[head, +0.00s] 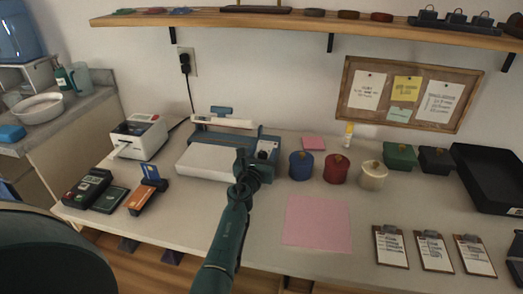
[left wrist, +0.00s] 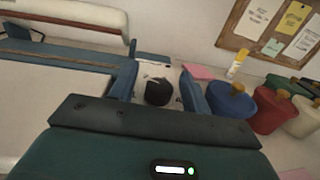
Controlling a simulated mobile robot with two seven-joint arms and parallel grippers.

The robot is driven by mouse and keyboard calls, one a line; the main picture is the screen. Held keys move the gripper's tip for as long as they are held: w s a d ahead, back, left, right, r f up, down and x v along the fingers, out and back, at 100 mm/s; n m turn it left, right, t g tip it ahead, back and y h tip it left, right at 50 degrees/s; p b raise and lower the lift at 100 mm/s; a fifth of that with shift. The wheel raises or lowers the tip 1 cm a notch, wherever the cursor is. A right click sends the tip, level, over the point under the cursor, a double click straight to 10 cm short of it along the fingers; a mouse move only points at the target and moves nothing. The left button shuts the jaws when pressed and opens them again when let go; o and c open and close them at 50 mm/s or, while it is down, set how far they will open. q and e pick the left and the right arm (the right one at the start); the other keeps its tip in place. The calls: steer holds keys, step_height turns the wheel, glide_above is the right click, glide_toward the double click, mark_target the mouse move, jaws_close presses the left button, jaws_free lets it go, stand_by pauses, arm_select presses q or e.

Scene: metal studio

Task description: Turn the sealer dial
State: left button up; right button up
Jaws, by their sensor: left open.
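The sealer (head: 212,160) is a blue and white machine on the worktable, with a long white bar at its back. Its dial (left wrist: 158,92) is a round black knob on a pale panel, seen in the left wrist view. My left gripper (head: 246,158) is at the right front of the sealer, by that panel. In the left wrist view its two blue fingers (left wrist: 160,88) stand apart, one on each side of the dial. I see a gap around the knob; whether a finger touches it I cannot tell. My right gripper is not in view.
Blue (head: 307,166), red (head: 336,169) and cream (head: 373,175) lidded pots stand close right of the sealer. A label printer (head: 138,137) stands on its left. A pink sheet (head: 318,224) lies in front, and clipboards (head: 391,246) lie at right. A shelf (head: 290,30) runs above.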

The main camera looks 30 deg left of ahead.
arm_select(q)
steer(key=shift+c, duration=0.2)
steer(key=c, duration=1)
steer(key=shift+o, duration=0.2)
steer(key=n+g+y, duration=0.1)
steer(key=y, duration=0.1)
steer(key=n+y+b, duration=0.1)
steer(key=n+y, duration=0.1)
steer(key=y, duration=0.1)
steer(key=shift+w+d+g, duration=0.1)
steer(key=shift+g, duration=0.3)
steer(key=shift+n+g+y+b, duration=0.4)
steer(key=shift+n+y+b, duration=0.05)
steer(key=shift+n+y, duration=0.25)
steer(key=shift+r, duration=0.1)
steer(key=o, duration=1)
